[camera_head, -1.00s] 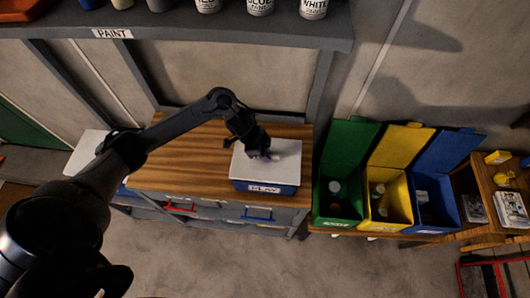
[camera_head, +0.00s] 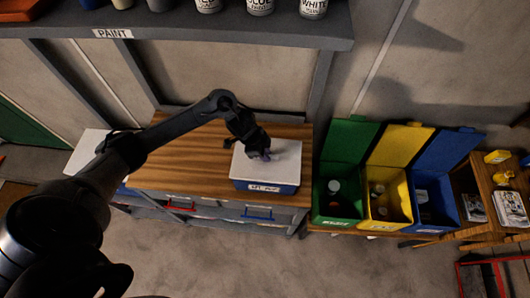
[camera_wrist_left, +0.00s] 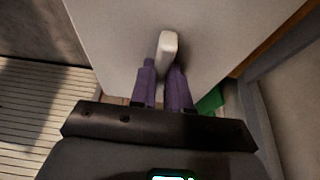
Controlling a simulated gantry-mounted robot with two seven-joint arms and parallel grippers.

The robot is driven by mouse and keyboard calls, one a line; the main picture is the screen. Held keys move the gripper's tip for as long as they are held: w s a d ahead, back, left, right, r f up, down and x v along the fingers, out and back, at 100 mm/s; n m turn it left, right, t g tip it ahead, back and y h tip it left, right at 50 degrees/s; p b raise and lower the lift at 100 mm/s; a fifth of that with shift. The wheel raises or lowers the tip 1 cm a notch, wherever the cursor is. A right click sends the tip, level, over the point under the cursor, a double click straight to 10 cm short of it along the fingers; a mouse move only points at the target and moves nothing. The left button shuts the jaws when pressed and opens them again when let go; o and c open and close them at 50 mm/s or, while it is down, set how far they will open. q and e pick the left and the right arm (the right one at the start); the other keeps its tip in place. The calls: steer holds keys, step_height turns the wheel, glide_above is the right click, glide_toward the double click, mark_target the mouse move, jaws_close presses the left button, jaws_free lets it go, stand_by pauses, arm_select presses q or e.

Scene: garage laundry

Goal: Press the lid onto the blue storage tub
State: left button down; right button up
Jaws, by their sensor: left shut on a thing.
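The blue storage tub (camera_head: 282,189), with a white label on its front, stands at the right end of the wooden bench top. The pale lid (camera_head: 284,151) lies over its top; I cannot tell whether its rim is seated all round. My left gripper (camera_head: 264,155) reaches down over the lid. In the left wrist view its purple fingers (camera_wrist_left: 164,84) are shut on the lid's white handle (camera_wrist_left: 168,42), and the lid (camera_wrist_left: 225,35) fills the area beyond them. The tub is hidden in that view. My right gripper is not in view.
The wooden bench top (camera_head: 180,165) is clear left of the tub. Green (camera_head: 338,200), yellow (camera_head: 388,200) and blue (camera_head: 435,205) bins with raised lids stand close to the right. A paint shelf (camera_head: 200,28) runs along the wall above.

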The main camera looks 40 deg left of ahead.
arm_select(q)
steer(key=shift+f, duration=0.1)
stand_by(0.3)
steer(key=c, duration=1)
jaws_free()
steer(key=shift+o, duration=0.2)
steer(key=o, duration=0.4)
steer(key=shift+r+p, duration=1.25)
steer(key=shift+p, duration=0.2)
steer(key=shift+r+p, duration=2.3)
steer(key=shift+p, duration=0.3)
